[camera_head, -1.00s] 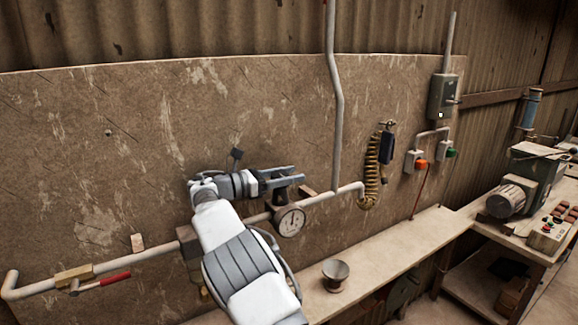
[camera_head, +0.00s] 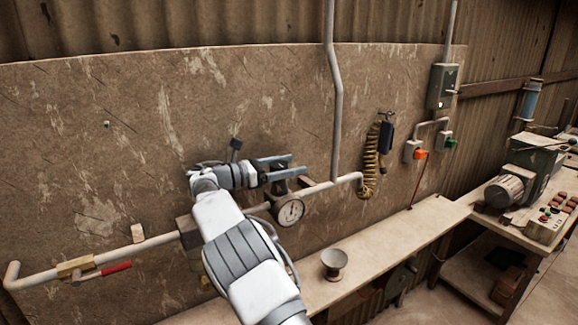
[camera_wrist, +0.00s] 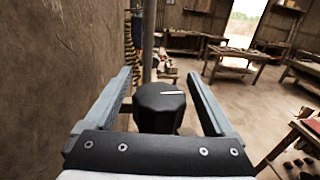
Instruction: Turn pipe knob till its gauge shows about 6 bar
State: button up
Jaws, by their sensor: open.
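My gripper (camera_head: 297,163) is beside the pipe, its two fingers apart. In the wrist view my gripper (camera_wrist: 159,74) has the black faceted knob (camera_wrist: 160,112) between its open fingers, with visible gaps on both sides. The knob carries a white line lying roughly sideways in that view. In the head view the knob (camera_head: 279,186) is a dark shape, partly hidden by the fingers. The round white gauge (camera_head: 291,211) hangs just below the knob on the grey pipe (camera_head: 330,186). Its needle is too small to read for certain.
A red-handled lever valve (camera_head: 115,267) is on the pipe at left. A yellow coiled hose (camera_head: 370,165) hangs at right. A metal bowl (camera_head: 334,262) stands on the bench (camera_head: 400,246) below. The wall board (camera_head: 110,160) is close behind my arm.

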aim_at(271, 169)
jog(key=b+v, duration=0.1)
jog(key=v, duration=0.6)
jog(key=shift+s+a, duration=0.15)
jog(key=shift+a, duration=0.1)
jog(key=shift+s, duration=0.1)
